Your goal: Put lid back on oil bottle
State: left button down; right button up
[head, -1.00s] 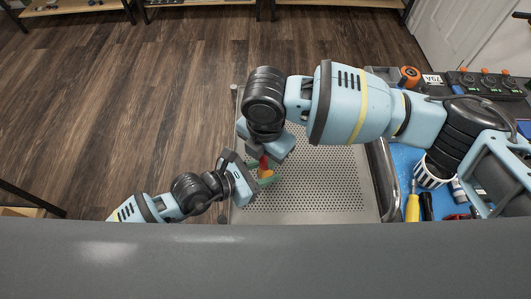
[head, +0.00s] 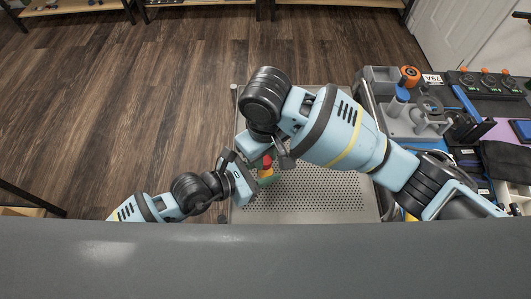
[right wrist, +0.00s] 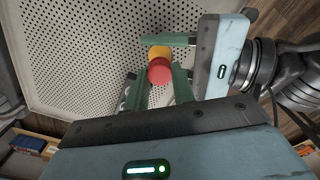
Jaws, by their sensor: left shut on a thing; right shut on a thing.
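The oil bottle is yellow; a little of it shows in the head view (head: 266,172) and in the right wrist view (right wrist: 158,52). The red lid (head: 267,160) is at the bottle's end; in the right wrist view the lid (right wrist: 160,72) covers part of the bottle. My left gripper (head: 264,178) is shut on the bottle; its green fingers show in the right wrist view. My right gripper (right wrist: 161,78) is shut on the red lid, with one finger on each side. I cannot tell whether lid and bottle touch or how the thread sits.
Both grippers are over a perforated metal tray or cart top (head: 330,195), whose visible surface is clear. A bench with a grey fixture (head: 415,120), an orange spool (head: 409,74) and tools is at the right. A grey edge (head: 260,260) runs along the front.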

jog(key=m, duration=0.6)
jog(key=shift+a, duration=0.1)
jog(key=m, duration=0.6)
jog(key=shift+m, duration=0.3)
jog(key=m, duration=1.3)
jog(key=o, duration=0.9)
jog(key=shift+r, duration=2.2)
jog(key=shift+c, duration=0.4)
